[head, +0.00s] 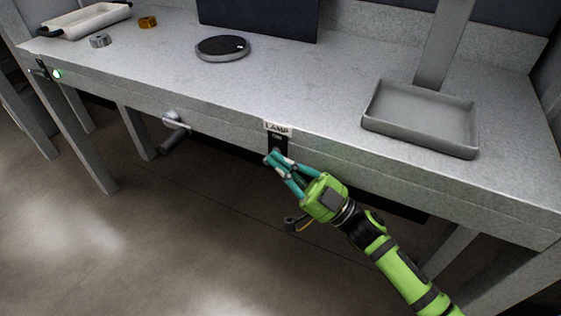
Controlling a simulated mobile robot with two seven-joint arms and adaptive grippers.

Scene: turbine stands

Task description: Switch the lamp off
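A white label reading LAMP (277,128) is on the front edge of the grey bench. Just below it is a small black switch plate (279,141), partly hidden by my gripper; I cannot tell the switch's position. My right gripper (273,158) has teal fingers whose tips come together right at the lower part of the plate. It looks shut and empty. I cannot tell whether the tips touch the switch. My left gripper is not in view.
The grey bench (310,85) holds a shallow grey tray (420,112) at right, a dark round disc (222,47), a white tray (85,20), a silver nut (100,41) and a brass piece (148,22). A handle (175,122) sticks out in front. A green light (57,74) glows at the left edge.

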